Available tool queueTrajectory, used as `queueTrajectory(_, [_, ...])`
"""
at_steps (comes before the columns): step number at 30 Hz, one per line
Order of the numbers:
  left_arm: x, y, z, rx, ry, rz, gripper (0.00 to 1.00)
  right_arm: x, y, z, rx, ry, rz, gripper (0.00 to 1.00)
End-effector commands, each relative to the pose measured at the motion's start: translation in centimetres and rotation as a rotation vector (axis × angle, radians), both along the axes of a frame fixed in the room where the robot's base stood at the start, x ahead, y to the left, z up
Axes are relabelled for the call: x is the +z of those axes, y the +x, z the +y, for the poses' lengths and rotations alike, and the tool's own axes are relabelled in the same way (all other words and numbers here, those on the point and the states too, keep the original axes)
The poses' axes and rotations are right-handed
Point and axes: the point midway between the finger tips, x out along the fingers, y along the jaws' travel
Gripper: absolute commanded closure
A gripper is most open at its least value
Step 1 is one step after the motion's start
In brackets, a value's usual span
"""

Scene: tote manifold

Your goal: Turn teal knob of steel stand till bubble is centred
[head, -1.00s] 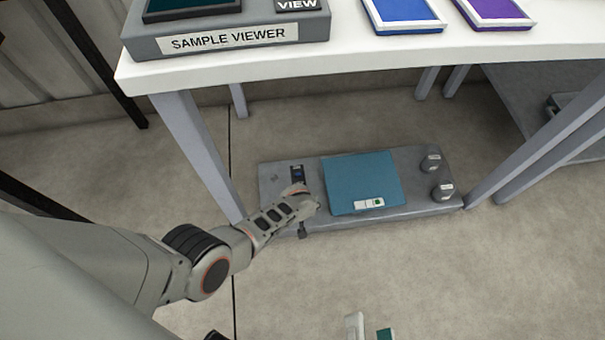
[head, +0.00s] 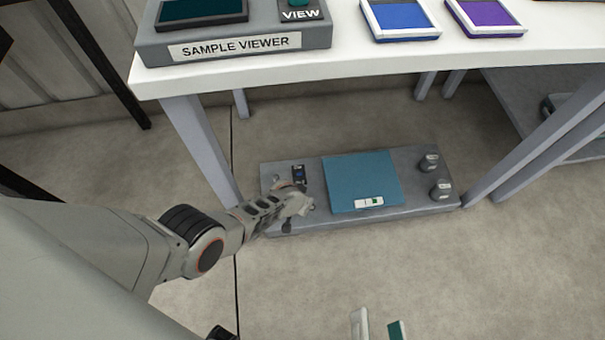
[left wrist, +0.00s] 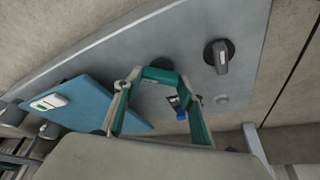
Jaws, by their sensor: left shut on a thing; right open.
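The steel stand (head: 410,209) is a low grey plate on the floor under the table. My left gripper (head: 300,201) is over its left end. In the left wrist view, my left gripper (left wrist: 160,82) is shut on the teal knob (left wrist: 160,74), whose base is mostly hidden. A dark knob (left wrist: 218,57) with a bar handle sits beside it, apart from the fingers. A white strip with a green mark (head: 369,202) lies on the blue pad; no bubble can be made out. My right gripper (head: 378,330) is open at the bottom edge of the head view.
A blue pad (head: 362,172) covers the plate's middle. Two grey weights (head: 441,189) stand at its right end. A small dark unit with blue (head: 298,174) sits behind my left gripper. The white tabletop (head: 350,54) overhangs; its legs (head: 200,150) flank the stand.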

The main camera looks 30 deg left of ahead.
Motion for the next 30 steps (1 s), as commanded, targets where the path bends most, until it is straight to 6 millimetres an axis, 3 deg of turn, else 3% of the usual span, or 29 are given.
queueTrajectory(12, [-0.14,-0.17,0.19,-0.176,0.001,0.004,0.81,-0.09,-0.05,-0.30,0.018,-0.037,-0.006,0.53])
queueTrajectory(28, [-0.25,-0.30,0.17,-0.204,0.003,0.006,0.81,-0.07,0.01,-0.29,0.015,-0.036,-0.005,0.53])
queueTrajectory(29, [-0.25,-0.31,0.17,-0.203,0.002,0.007,0.55,-0.06,0.00,-0.27,0.015,-0.036,-0.005,0.53])
queueTrajectory(30, [-0.25,-0.30,0.16,-0.203,0.002,0.006,0.44,-0.05,0.00,-0.26,0.016,-0.034,-0.005,0.53])
